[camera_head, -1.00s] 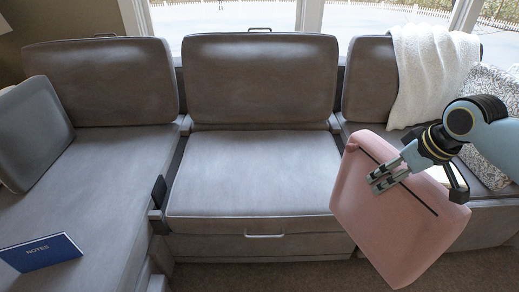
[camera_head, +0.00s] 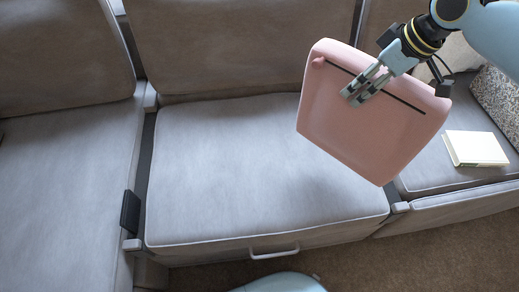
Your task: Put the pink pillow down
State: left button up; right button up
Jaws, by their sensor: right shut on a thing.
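The pink pillow (camera_head: 360,128) hangs tilted in the head view, right of centre, in front of the sofa's backrests and over the right part of the middle seat. It has a dark slit along its upper side. My right gripper (camera_head: 356,95) is shut on the pillow near that slit. The pillow appears held up in the air, and its lower corner overlaps the seat's right edge in the picture. Whether it touches the seat cannot be told. The middle sofa seat (camera_head: 235,180) is grey and bare. My left gripper is not in view.
A white book (camera_head: 475,148) lies on the right seat, near a patterned cushion (camera_head: 498,100). The left seat (camera_head: 60,190) is clear where it shows. A dark box-like piece (camera_head: 130,212) stands at the gap between left and middle seats. Brown carpet (camera_head: 440,255) lies in front.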

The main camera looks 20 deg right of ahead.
aim_at(306, 97)
jog(key=shift+a+f+n, duration=0.1)
jog(key=shift+a+n, duration=0.2)
jog(key=shift+n, duration=0.1)
jog(key=shift+w+a, duration=0.2)
jog(key=shift+w, duration=0.1)
jog(key=w+a+f+b, duration=0.1)
jog(key=w+f, duration=0.1)
jog(key=w+a+f+b, duration=0.1)
jog(key=w+a+f, duration=0.1)
jog(key=w, duration=0.1)
jog(key=w+a+f+b, duration=0.1)
jog(key=w+a+f, duration=0.1)
jog(key=w, duration=0.1)
jog(key=shift+w+a, duration=0.15)
jog(key=shift+w, duration=0.1)
jog(key=shift+w+a+f, duration=0.25)
jog(key=shift+w+f, duration=0.05)
jog(key=shift+w, duration=0.15)
jog(key=shift+f+b, duration=0.5)
jog(key=shift+f, duration=1.6)
jog(key=o, duration=1.7)
jog(key=shift+s, duration=0.1)
